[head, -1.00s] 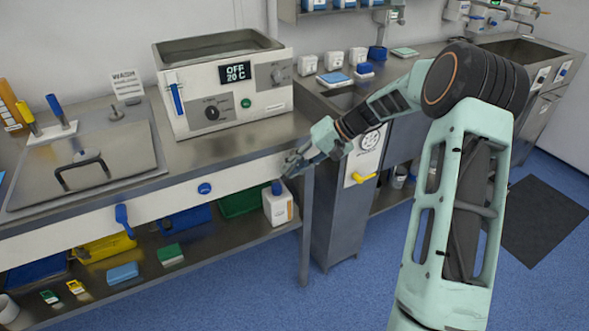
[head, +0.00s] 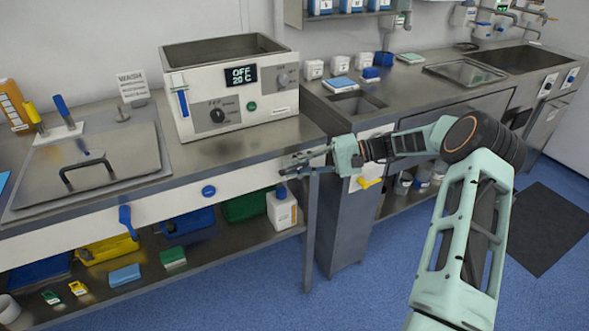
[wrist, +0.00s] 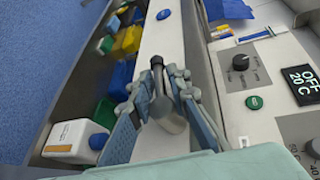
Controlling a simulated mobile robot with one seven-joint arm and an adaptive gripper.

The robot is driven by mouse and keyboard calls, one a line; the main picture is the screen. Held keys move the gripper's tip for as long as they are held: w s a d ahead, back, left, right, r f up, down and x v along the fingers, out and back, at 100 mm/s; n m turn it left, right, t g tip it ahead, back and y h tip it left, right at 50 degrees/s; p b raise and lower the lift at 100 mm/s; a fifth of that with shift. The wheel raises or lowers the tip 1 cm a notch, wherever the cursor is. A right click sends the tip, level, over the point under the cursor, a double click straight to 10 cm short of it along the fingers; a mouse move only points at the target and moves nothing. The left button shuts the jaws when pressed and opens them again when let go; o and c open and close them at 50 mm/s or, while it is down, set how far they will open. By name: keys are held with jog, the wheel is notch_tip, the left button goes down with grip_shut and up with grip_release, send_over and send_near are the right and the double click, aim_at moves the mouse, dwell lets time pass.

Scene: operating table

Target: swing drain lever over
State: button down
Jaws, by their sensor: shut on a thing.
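The drain lever (wrist: 157,80) is a grey metal piece with a dark tip on the white front panel of the bench. It shows between my fingers in the wrist view. My gripper (wrist: 158,98) is shut on it, one finger on each side. In the head view my gripper (head: 284,168) is at the right end of the white panel (head: 170,205), below the water bath (head: 228,85). There the gripper covers the lever, so its angle is hard to tell.
A blue knob (head: 208,191) and a blue lever (head: 126,221) sit further left on the same panel. A white bottle with a blue cap (head: 281,210) stands on the shelf below. A grey cabinet with a yellow handle (head: 370,183) stands close to the right.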

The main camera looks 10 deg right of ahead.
jog(key=shift+r, duration=0.1)
dwell(0.3)
jog(key=c, duration=1.9)
grip_release()
jog(key=shift+c, duration=0.2)
jog(key=v, duration=1.2)
jog(key=shift+w+a, duration=0.1)
jog(key=shift+a, duration=0.05)
